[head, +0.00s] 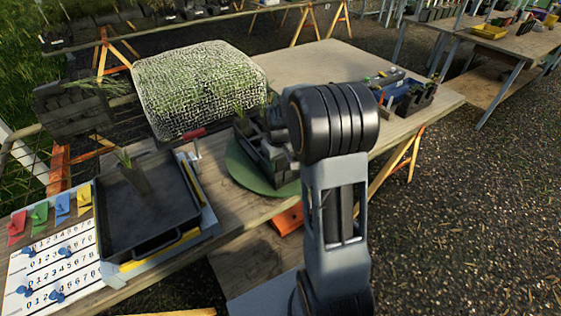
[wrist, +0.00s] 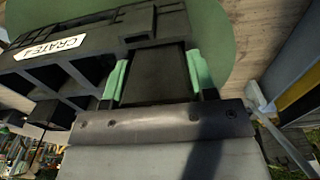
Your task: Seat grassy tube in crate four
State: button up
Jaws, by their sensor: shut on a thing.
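My gripper (wrist: 158,88) has its two green fingertips on either side of a dark square tube (wrist: 157,72) and is shut on it. The crate marked CRATE 4 (wrist: 100,36) is black with open compartments, right beside the held tube. I cannot tell whether the tube's lower end is inside a compartment. In the head view a dark crate (head: 262,158) stands on a round green disc (head: 243,175), partly behind my arm. My gripper is hidden there. Grass shows just above that crate's left end. Another grassy tube (head: 134,176) stands in a dark tray (head: 150,225) at left.
A mesh-covered mound (head: 200,85) stands behind the crate. A board with number rows (head: 55,260) and coloured tags lies at far left. A blue container (head: 400,97) and dark crates stand at right. The bench (head: 320,62) is bare at the back.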

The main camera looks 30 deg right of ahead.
jog(key=shift+s+f+g, duration=0.15)
jog(key=shift+s+f, duration=0.1)
jog(key=shift+f, duration=0.3)
jog(key=shift+s+f+g, duration=0.15)
jog(key=shift+s+f, duration=0.1)
jog(key=shift+f, duration=0.3)
jog(key=o, duration=0.9)
jog(key=shift+o, duration=0.9)
jog(key=shift+w+f, duration=0.15)
jog(key=shift+a, duration=0.1)
jog(key=w+r, duration=0.1)
jog(key=r, duration=0.2)
jog(key=shift+w, duration=0.35)
jog(key=r, duration=0.8)
jog(key=s+r, duration=0.1)
jog(key=r, duration=0.3)
jog(key=shift+s+d+p, duration=0.1)
jog(key=shift+d+p, duration=0.1)
jog(key=shift+p, duration=0.2)
jog(key=shift+r, duration=0.65)
jog(key=shift+t, duration=0.4)
